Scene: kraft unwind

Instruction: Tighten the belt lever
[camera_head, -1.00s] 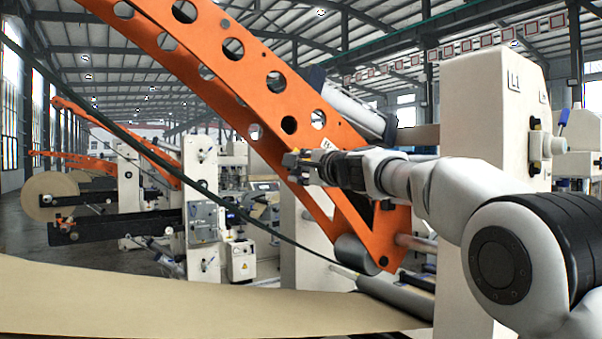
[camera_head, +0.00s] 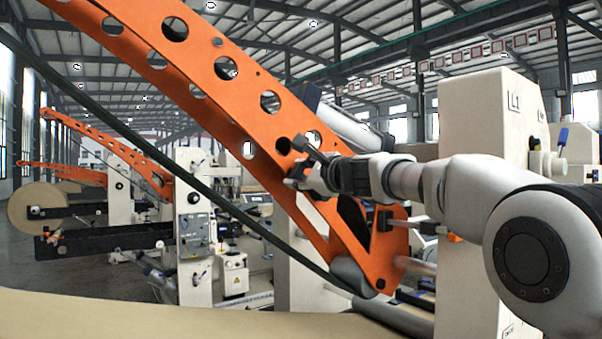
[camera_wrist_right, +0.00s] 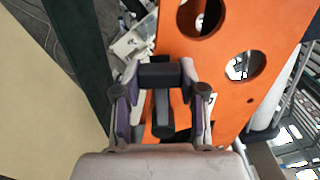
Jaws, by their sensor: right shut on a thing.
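The belt lever (camera_head: 312,150) is a dark bar beside the big orange perforated arm (camera_head: 215,95). In the right wrist view its dark handle (camera_wrist_right: 160,76) lies across between the fingertips, with a dark stem (camera_wrist_right: 162,112) running back towards the palm. My right gripper (camera_head: 300,176) is shut on the lever, close against the face of the orange arm, and also shows in the wrist view (camera_wrist_right: 160,78). The dark green belt (camera_head: 150,150) runs diagonally down to the grey roller (camera_head: 352,277) at the arm's lower end. My left gripper is not in view.
A white machine post (camera_head: 480,200) stands behind my right arm. The tan paper web (camera_head: 150,318) spans the lower foreground. More machines and a paper roll (camera_head: 38,209) stand farther back at the left.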

